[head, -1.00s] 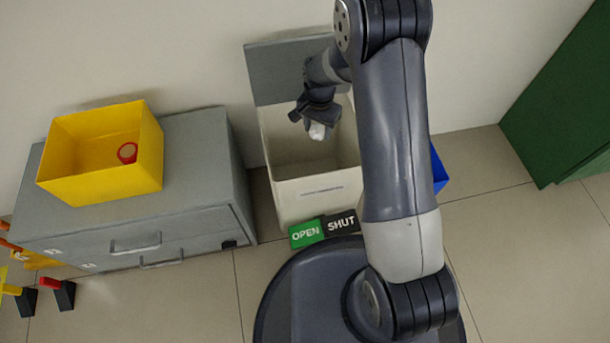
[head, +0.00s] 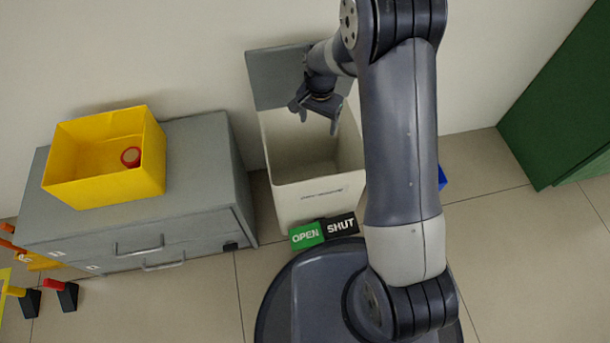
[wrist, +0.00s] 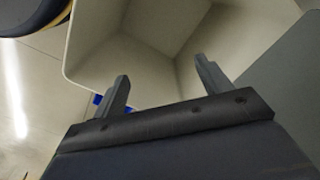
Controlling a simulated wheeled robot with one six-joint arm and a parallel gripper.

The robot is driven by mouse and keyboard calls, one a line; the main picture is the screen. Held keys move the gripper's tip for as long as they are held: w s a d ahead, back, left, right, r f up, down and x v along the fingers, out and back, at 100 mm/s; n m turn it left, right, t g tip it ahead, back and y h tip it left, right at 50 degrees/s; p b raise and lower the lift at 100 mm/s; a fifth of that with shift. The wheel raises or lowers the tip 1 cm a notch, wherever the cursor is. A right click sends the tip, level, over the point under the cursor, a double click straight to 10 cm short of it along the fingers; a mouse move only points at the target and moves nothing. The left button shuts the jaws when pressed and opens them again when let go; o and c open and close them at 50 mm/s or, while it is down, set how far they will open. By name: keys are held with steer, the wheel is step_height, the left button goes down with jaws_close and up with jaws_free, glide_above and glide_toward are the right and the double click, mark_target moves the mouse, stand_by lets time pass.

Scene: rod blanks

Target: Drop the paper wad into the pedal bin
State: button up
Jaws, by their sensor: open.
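The pedal bin (head: 293,205) is a cream box with its grey lid (head: 270,78) raised against the wall. My gripper (head: 319,120) is over the bin's open mouth, fingers apart and empty. In the wrist view my gripper (wrist: 160,90) shows two spread fingers with nothing between them, and the bin's inside (wrist: 150,50) lies beyond. The paper wad is not visible in either current view. The part of the bin floor that I can see looks bare, and some of the inside is hidden. A green OPEN pedal (head: 306,235) and a dark SHUT pedal (head: 341,225) sit at the bin's front.
A grey drawer cabinet (head: 205,165) stands left of the bin, with a yellow box (head: 105,185) on top holding a red round item (head: 130,156). A blue object (head: 442,178) shows behind my arm. A green cabinet (head: 560,120) is at the right.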

step_height(320, 180, up, 6)
steer(key=shift+f+p, duration=0.2)
steer(key=shift+p, duration=0.45)
step_height(320, 180, down, 11)
steer(key=b, duration=0.4)
steer(key=shift+r+p, duration=2.2)
steer(key=shift+r, duration=0.6)
steer(key=shift+f, duration=0.15)
